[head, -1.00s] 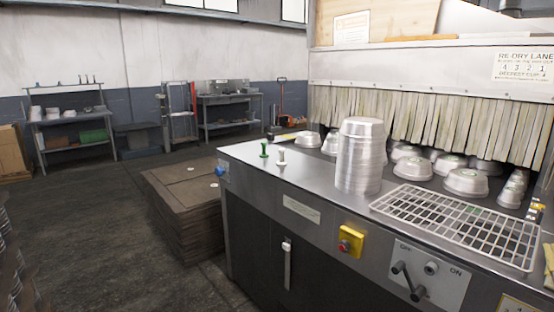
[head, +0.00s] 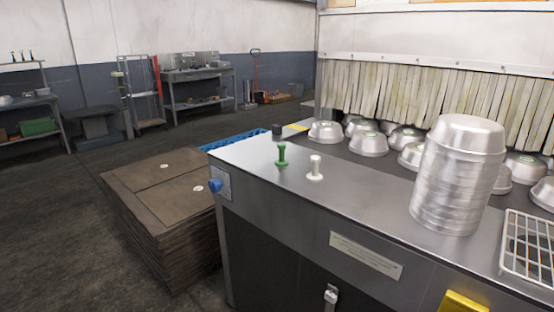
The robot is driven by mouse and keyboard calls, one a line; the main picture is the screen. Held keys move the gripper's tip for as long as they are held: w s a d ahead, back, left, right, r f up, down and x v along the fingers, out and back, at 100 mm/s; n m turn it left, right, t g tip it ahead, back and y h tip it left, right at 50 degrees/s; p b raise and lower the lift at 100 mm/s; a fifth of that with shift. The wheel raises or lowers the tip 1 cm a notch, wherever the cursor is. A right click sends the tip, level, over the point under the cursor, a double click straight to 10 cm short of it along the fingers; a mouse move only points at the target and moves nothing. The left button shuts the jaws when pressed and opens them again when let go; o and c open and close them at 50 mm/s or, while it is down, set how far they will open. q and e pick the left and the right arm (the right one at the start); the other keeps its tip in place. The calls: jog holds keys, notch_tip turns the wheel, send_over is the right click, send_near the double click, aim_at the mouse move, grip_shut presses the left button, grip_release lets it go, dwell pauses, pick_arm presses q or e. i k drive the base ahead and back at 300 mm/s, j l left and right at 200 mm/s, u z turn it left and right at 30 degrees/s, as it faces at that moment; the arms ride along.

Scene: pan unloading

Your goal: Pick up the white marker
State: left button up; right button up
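The white marker (head: 315,168) is a small peg-like piece with a round knob top and a wider foot. It stands upright on the steel counter (head: 300,203) near its left end. A green marker (head: 282,154) of like shape stands just to its left and slightly farther back. The two are apart. Neither of my grippers shows in the head view.
A tall stack of metal pans (head: 458,175) stands right of the markers, with a wire rack (head: 530,250) beyond it. Several upturned pans (head: 368,145) lie behind, before a strip curtain (head: 420,100). Stacked brown boards (head: 165,190) stand left of the counter.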

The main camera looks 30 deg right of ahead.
aim_at(313, 175)
jog(key=i+z, duration=0.3)
jog(key=i+j+z, duration=0.3)
jog(key=i, duration=0.2)
jog(key=i+j+z, duration=0.25)
jog(key=i, duration=0.15)
